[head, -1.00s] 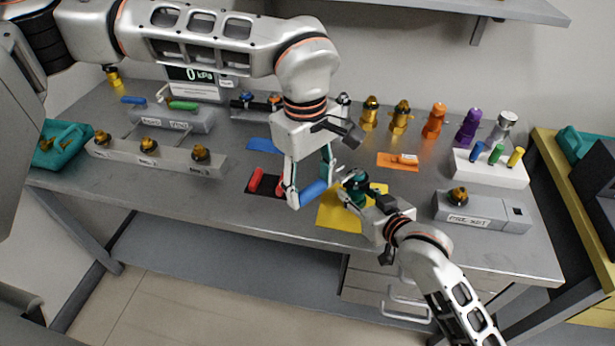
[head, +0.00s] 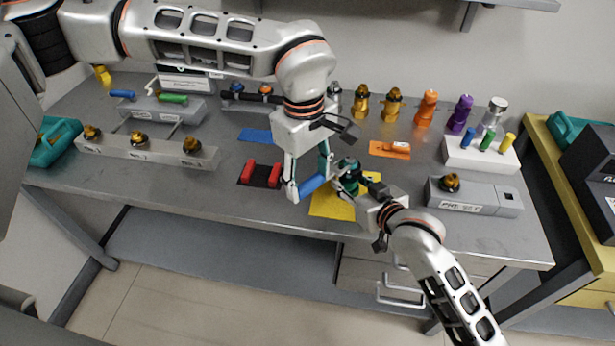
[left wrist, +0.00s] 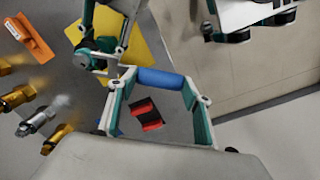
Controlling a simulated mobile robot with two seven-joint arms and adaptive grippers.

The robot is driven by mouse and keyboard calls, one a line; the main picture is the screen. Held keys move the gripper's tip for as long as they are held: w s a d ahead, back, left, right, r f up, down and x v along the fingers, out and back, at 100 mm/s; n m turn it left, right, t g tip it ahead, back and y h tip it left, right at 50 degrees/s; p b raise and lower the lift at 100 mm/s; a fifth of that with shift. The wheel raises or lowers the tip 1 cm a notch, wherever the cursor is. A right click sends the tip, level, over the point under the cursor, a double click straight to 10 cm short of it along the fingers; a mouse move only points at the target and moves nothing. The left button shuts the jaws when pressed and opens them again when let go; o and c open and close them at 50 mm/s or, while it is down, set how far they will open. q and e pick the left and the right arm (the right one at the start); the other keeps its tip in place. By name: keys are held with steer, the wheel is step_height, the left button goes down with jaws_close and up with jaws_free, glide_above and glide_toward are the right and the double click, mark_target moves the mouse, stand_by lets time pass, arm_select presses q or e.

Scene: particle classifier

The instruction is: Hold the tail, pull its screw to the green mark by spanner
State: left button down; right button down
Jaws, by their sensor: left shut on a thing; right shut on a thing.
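My left gripper (head: 308,183) is shut on a blue cylindrical handle (head: 314,184), which appears to be the spanner's. In the left wrist view the blue handle (left wrist: 160,80) lies across between the fingertips. My right gripper (head: 352,188) is shut on a dark green part (head: 349,166), apparently the tail, over the yellow mat (head: 328,207). The two grippers are very close together. The fingers hide most of the green part, and I cannot make out the spanner's jaw, the screw or the green mark.
A black and red holder (head: 262,174) and a blue mat (head: 256,135) lie left of my grippers. Several coloured fittings stand along the back. A grey block (head: 474,197) stands at right. The table's front edge is close.

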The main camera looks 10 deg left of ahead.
arm_select(q)
steer(key=shift+w+d, duration=0.9)
steer(key=shift+w, duration=0.25)
stand_by(1.2)
steer(key=c, duration=1.9)
jaws_free()
jaws_close()
steer(key=w+a+m, duration=0.1)
steer(key=m, duration=0.1)
steer(key=w+a+m, duration=0.1)
steer(key=w+m, duration=0.1)
steer(key=w+a+m, duration=0.1)
steer(key=m, duration=0.1)
steer(key=shift+w+a+m, duration=0.3)
steer(key=shift+w+m, duration=0.1)
